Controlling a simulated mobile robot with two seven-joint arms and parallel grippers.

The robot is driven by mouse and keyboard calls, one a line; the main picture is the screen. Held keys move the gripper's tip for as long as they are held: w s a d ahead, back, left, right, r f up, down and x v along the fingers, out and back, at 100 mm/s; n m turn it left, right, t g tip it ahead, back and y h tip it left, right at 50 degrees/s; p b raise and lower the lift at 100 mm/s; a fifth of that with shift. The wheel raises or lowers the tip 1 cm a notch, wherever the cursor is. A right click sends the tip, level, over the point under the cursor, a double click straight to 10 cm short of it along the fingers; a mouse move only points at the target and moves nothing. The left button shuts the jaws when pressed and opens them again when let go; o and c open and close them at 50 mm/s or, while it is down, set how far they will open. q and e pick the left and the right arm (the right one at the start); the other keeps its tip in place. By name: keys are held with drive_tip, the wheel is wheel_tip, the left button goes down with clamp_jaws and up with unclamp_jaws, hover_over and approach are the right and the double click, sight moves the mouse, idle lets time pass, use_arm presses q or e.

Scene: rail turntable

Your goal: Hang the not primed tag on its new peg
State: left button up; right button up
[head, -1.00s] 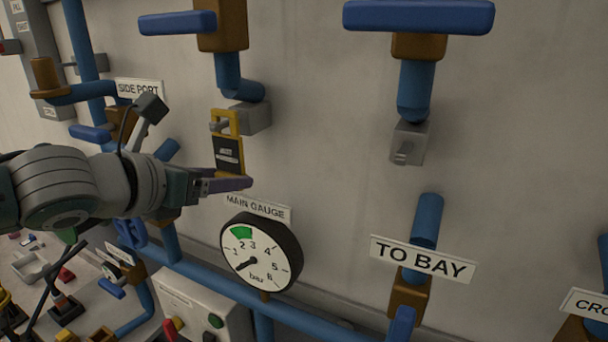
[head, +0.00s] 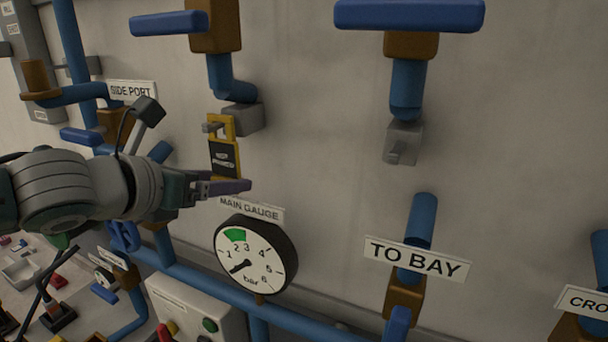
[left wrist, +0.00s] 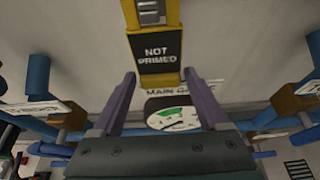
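The not primed tag (head: 224,158), a black plate in a yellow frame, hangs upright with its top opening around the peg (head: 211,127) of a grey block (head: 243,118), above the main gauge. Its lettering reads clearly in the left wrist view (left wrist: 158,50). My left gripper (head: 245,187) is at the tag's lower end. In the left wrist view its fingers (left wrist: 159,75) are apart, one on each side of the tag's lower edge, with no visible grip. A second grey block with a bare peg (head: 400,150) is to the right. My right gripper is out of view.
The main gauge (head: 255,255) and its label (head: 250,209) are just below my left gripper. Blue pipes and valve handles (head: 409,15) stick out from the wall. The TO BAY sign (head: 416,259) is at lower right. The wall between the two pegs is clear.

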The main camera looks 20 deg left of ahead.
use_arm(q)
drive_tip(key=shift+o, duration=1.4)
drive_tip(key=shift+s, duration=0.1)
drive_tip(key=d+b+v, duration=0.1)
drive_tip(key=b+v, duration=0.4)
drive_tip(key=v, duration=0.5)
drive_tip(key=s+d+f+n+g, duration=0.3)
drive_tip(key=s+f+n, duration=0.2)
drive_tip(key=n, duration=0.6)
drive_tip(key=s+d+f+n+g, duration=0.3)
drive_tip(key=s+f+n, duration=0.3)
drive_tip(key=n, duration=0.6)
drive_tip(key=s+d+f+n+g+y, duration=0.1)
drive_tip(key=s+d+f+n+g, duration=0.2)
drive_tip(key=s+n, duration=0.6)
wheel_tip(320, 180, down, 2)
drive_tip(key=n, duration=0.3)
drive_tip(key=shift+d+f+g, duration=0.25)
drive_tip(key=shift+d+g, duration=0.05)
drive_tip(key=shift+g, duration=0.1)
drive_tip(key=shift+s, duration=0.1)
